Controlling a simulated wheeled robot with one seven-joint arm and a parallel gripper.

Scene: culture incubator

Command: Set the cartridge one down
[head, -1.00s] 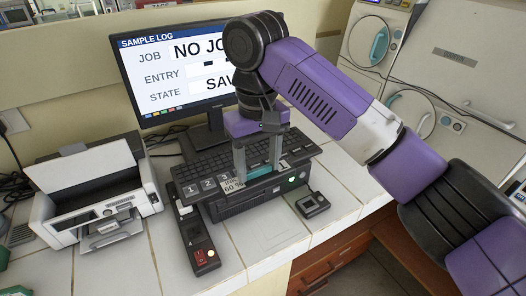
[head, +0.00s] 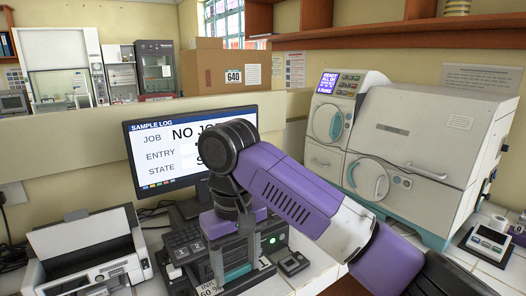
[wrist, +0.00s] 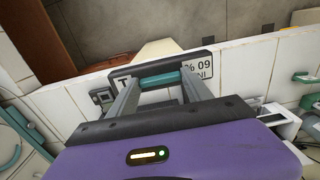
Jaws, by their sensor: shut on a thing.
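My gripper (head: 234,272) is shut on cartridge one, a dark cartridge with a teal grip bar (head: 238,272). In the head view its white labels read "INK 60 %" and "1", and its lower part is cut off by the frame. The wrist view shows the cartridge (wrist: 206,53) across both fingers, labels upside down, with the teal bar (wrist: 160,80) between the fingertips.
The monitor (head: 165,143) stands behind my gripper and the printer (head: 85,250) to the left. A small black square device (head: 292,263) is right of the cartridge. Incubator units (head: 425,145) stand at right.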

